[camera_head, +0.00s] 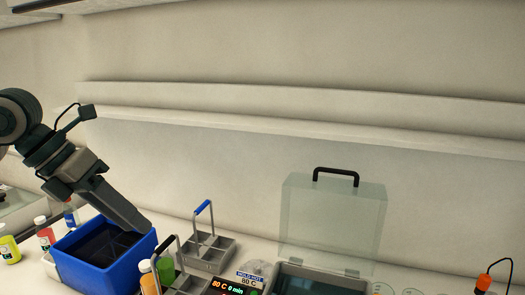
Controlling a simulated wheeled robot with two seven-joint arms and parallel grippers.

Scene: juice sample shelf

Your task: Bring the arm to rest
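My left arm comes in from the left edge, and its gripper (138,224) points down and to the right over the blue box (125,268). I see the gripper side-on, with its fingers overlapping as one dark block, so any gap between them is hidden. No object shows at its tip. My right gripper is out of view.
Coloured bottles (44,232) stand left of the blue box. A grey caddy with a blue handle (204,208) and an orange bottle (148,278) are to its right. Further right are a display unit (228,288) and a water bath with a raised clear lid (330,222).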

